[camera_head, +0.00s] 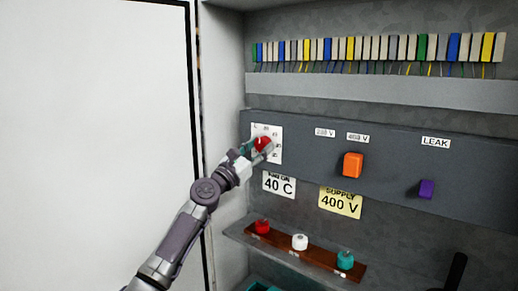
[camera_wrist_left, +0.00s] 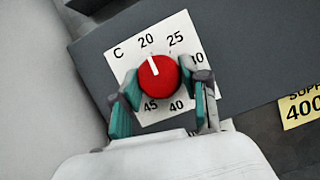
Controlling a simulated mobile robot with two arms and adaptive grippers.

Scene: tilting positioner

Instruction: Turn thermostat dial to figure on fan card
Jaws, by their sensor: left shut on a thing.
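The red thermostat dial (camera_head: 263,143) sits on a white scale plate (camera_head: 276,131) on the grey panel. In the left wrist view, the dial (camera_wrist_left: 159,77) has a white pointer line directed up at about 20. The scale plate (camera_wrist_left: 122,62) shows C, 20, 25, 40 and 45; a figure at the right is partly covered by a finger. My left gripper (camera_head: 258,149) is shut on the dial, one teal-padded finger (camera_wrist_left: 120,115) at each side. The fan card (camera_head: 279,185) below reads 40 C; its top line is hard to read. My right gripper is not in view.
Right of the dial are an orange switch (camera_head: 352,165), a purple knob (camera_head: 426,189) and a yellow supply card (camera_head: 340,202) reading 400 V. Below, a brown strip (camera_head: 322,262) carries red, white and teal knobs. A black upright thing (camera_head: 456,272) stands at lower right.

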